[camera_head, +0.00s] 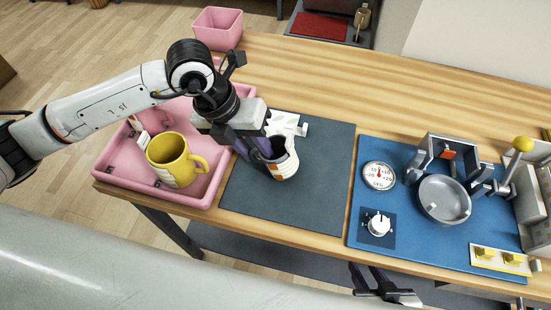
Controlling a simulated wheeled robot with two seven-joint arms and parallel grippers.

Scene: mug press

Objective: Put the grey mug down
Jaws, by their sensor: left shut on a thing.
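The grey mug (285,163) is at the dark grey mat (250,203), left of the table's middle. It has a white and orange patch on its side and looks slightly tilted. My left gripper (258,148) is shut on it from the upper left and hides its left part. I cannot tell whether its base touches the mat. My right gripper (378,285) is at the bottom edge of the view, in front of the table, with no thing seen between its fingers.
A yellow mug (172,162) stands in the pink tray (195,201) at left. The blue mat (405,235) at right bears a dial (379,175), a knob (378,223) and a press with a round grey dish (444,199). A white item (284,124) lies behind the grey mug.

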